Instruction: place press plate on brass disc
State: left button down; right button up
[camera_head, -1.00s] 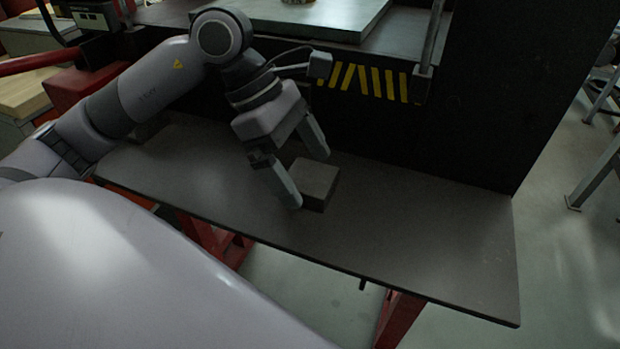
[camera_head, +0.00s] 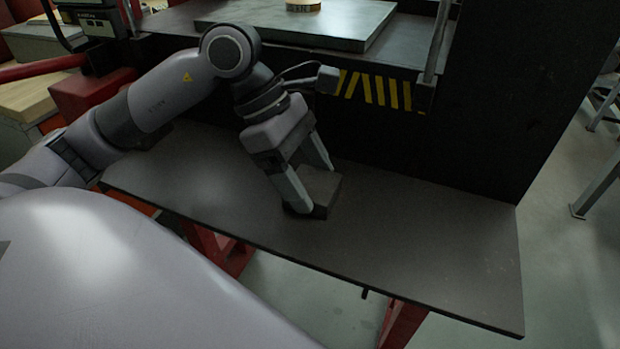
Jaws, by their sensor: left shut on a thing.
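The press plate (camera_head: 322,190) is a small dark grey block at the middle of the low dark bench. My left gripper (camera_head: 315,190) reaches down to it from the upper left, and its fingers are shut on the block. The block appears to rest on the bench; I cannot tell whether there is a gap under it. The brass disc (camera_head: 303,6) shows at the top edge on a grey slab and is cut off by the frame. My right gripper is not in view.
The bench (camera_head: 430,250) has free room to the right. Behind it stands a dark press frame (camera_head: 500,100) with yellow stripes and an upright metal rod (camera_head: 436,45). The grey slab (camera_head: 345,30) lies on the press bed above bench height. A red bar (camera_head: 45,68) is at the left.

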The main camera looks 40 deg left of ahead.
aim_at(309, 181)
pick_arm(q)
notch_tip(309, 181, up, 12)
jog(key=p, duration=0.2)
jog(key=shift+f, duration=0.15)
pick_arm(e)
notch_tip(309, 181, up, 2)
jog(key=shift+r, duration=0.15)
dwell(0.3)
pick_arm(q)
jog(key=shift+w, duration=0.1)
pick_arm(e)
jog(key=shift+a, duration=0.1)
